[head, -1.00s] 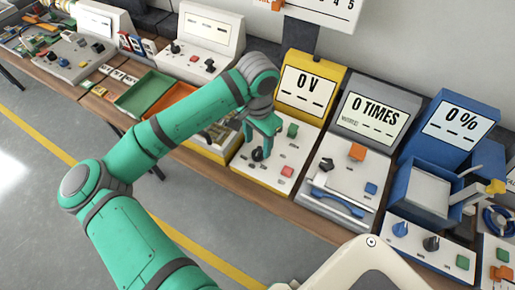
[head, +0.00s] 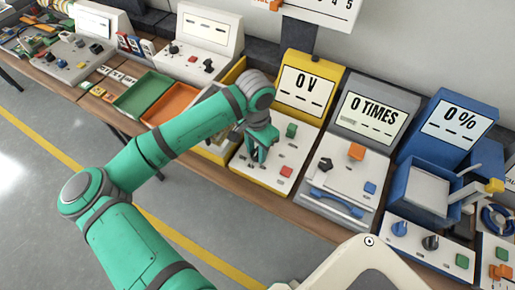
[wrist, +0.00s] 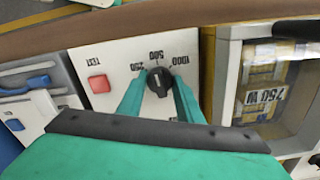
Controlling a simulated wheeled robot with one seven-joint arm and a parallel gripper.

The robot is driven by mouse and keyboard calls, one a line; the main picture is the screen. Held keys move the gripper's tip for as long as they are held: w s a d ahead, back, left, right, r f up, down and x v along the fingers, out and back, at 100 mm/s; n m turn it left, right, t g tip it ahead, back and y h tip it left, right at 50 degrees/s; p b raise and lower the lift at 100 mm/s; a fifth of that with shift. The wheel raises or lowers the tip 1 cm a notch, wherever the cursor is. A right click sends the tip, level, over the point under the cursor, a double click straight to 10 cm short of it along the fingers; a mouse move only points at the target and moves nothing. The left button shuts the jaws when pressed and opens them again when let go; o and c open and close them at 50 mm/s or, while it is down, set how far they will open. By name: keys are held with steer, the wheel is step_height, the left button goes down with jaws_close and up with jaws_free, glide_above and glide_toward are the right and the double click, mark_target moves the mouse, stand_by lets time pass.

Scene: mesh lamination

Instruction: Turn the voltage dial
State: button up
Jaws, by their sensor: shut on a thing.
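The voltage dial (wrist: 160,81) is a round black knob on a white panel (wrist: 110,58), with the marks 250, 500 and 1000 around it. My gripper (wrist: 160,92) has one green finger on each side of the dial and is shut on it. Which mark the dial points to is too small to tell surely. In the head view my gripper (head: 257,153) is down at the panel of the yellow station and largely hides the dial. The station's screen (head: 305,88) reads 0 V.
A red TEST button (wrist: 98,84) sits beside the dial. A grey station (head: 372,120) reading 0 TIMES stands to the right, and green and orange trays (head: 145,92) lie to the left.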

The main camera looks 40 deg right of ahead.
mark_target(256, 150)
steer(key=shift+w+d+r+m, duration=0.1)
steer(key=shift+m, duration=1)
steer(key=o, duration=0.9)
steer(key=shift+o, duration=0.7)
steer(key=shift+w, duration=0.2)
steer(key=shift+s+d+r, duration=0.15)
steer(key=shift+s+r, duration=0.05)
step_height(256, 150, up, 10)
steer(key=shift+w+r, duration=0.15)
steer(key=shift+a, duration=0.2)
